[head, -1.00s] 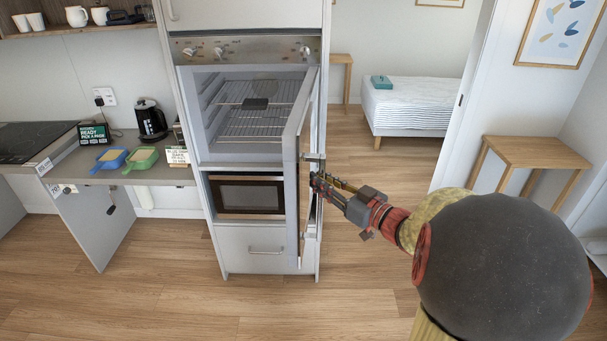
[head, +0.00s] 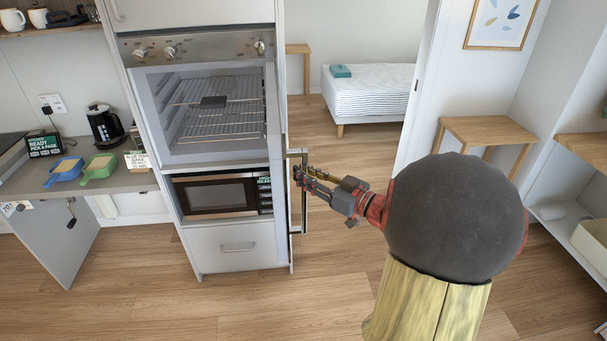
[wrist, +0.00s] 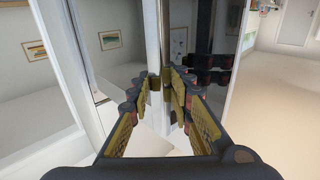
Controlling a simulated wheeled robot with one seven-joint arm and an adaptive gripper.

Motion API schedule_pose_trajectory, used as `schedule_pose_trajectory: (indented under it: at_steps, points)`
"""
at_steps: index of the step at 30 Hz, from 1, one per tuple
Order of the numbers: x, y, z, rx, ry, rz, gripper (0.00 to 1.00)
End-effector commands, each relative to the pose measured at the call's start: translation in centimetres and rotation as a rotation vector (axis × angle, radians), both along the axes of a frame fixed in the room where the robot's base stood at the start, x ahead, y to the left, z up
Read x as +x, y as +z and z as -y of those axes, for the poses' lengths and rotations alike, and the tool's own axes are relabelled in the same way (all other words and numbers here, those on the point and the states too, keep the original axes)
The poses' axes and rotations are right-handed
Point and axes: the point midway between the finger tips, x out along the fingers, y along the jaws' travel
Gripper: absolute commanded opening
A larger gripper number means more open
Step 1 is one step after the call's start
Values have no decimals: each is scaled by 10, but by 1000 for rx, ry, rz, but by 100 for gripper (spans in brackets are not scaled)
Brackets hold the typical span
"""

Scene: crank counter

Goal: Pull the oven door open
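The oven (head: 215,105) is built into a tall white cabinet, with knobs above and wire racks and a small dark tray inside. Its cavity is uncovered. Its side-hinged door (head: 288,135) stands swung far out on the right, seen nearly edge-on in the head view. The long vertical handle (head: 304,205) is on the door's outer side. My gripper (head: 300,173) is at the handle's upper part. In the wrist view, my gripper (wrist: 160,82) has its fingertips close together around a pale upright bar, which appears to be the handle. The exact contact is partly hidden.
A microwave (head: 222,193) and a drawer (head: 238,246) sit below the oven. A bed (head: 368,97) and a wooden side table (head: 487,132) stand behind. The floor right of the door is clear.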

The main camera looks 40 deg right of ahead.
Motion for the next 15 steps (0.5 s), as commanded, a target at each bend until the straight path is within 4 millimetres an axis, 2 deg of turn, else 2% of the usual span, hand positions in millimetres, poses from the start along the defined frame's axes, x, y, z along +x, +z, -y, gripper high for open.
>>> schedule_pose_trajectory:
  at_steps: [8, 15]
  points:
    - [0, 1, 0, -1, 0, 1, 36]
    - [0, 0, 0, -1, 0, 0, 36]
